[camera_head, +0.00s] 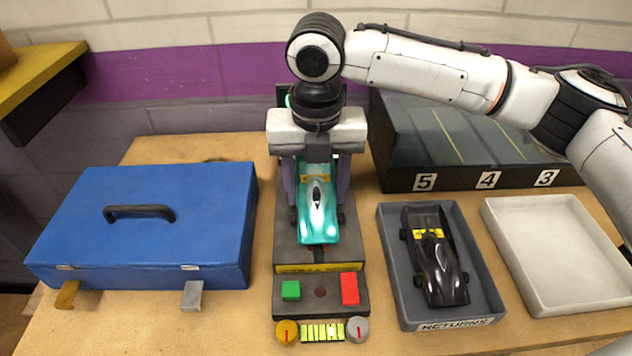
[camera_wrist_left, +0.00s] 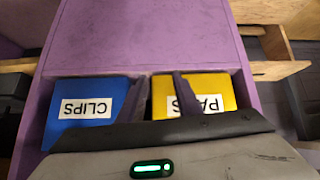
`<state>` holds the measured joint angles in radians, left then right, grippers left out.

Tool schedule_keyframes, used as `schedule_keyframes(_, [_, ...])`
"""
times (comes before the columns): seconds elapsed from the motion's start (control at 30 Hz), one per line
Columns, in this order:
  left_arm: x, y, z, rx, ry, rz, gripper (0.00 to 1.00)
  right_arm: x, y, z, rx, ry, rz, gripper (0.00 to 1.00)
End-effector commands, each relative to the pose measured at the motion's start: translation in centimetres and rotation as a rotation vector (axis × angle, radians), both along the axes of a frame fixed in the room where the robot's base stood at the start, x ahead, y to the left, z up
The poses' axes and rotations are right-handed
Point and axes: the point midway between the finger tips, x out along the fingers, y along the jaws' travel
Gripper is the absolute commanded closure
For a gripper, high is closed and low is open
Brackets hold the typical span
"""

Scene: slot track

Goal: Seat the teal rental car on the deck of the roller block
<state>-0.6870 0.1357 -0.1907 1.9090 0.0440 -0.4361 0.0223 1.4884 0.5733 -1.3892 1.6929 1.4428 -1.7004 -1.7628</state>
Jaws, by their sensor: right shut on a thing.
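The teal car (camera_head: 317,215), with a silver stripe, is over the deck of the dark grey roller block (camera_head: 283,258) in the head view, its nose toward the front. My right gripper (camera_head: 316,182) comes from above and is shut on the car's rear part, one finger on each side. I cannot tell whether the car's underside touches the deck; the gripper hides the rear of the block. My left gripper (camera_wrist_left: 162,82) shows only in the left wrist view, with its fingers apart and nothing between them.
A black car (camera_head: 436,262) lies in the grey returns tray (camera_head: 393,290), right of the block. An empty pale tray (camera_head: 560,255) is further right, a blue case (camera_head: 150,235) left. A numbered rack (camera_head: 470,179) stands behind. Blue (camera_wrist_left: 85,90) and yellow (camera_wrist_left: 222,85) bins are below my left gripper.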

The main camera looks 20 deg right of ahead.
Motion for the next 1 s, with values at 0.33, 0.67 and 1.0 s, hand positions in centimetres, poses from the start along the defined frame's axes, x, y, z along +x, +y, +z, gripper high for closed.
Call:
schedule_keyframes(0.33, [0.06, -0.01, 0.4, 0.0, -0.001, 0.0, 0.69, 0.01, 0.03, -0.25, 0.002, -0.001, 0.0, 0.74])
schedule_keyframes(0.67, [0.09, -0.01, 0.64, 0.0, -0.001, 0.0, 0.69, 0.0, 0.02, -0.26, 0.001, 0.0, 0.0, 0.74])
schedule_keyframes(1.0, [0.1, -0.01, 1.15, 0.0, -0.002, 0.0, 0.69, 0.01, 0.04, -0.49, 0.002, -0.001, 0.001, 0.74])
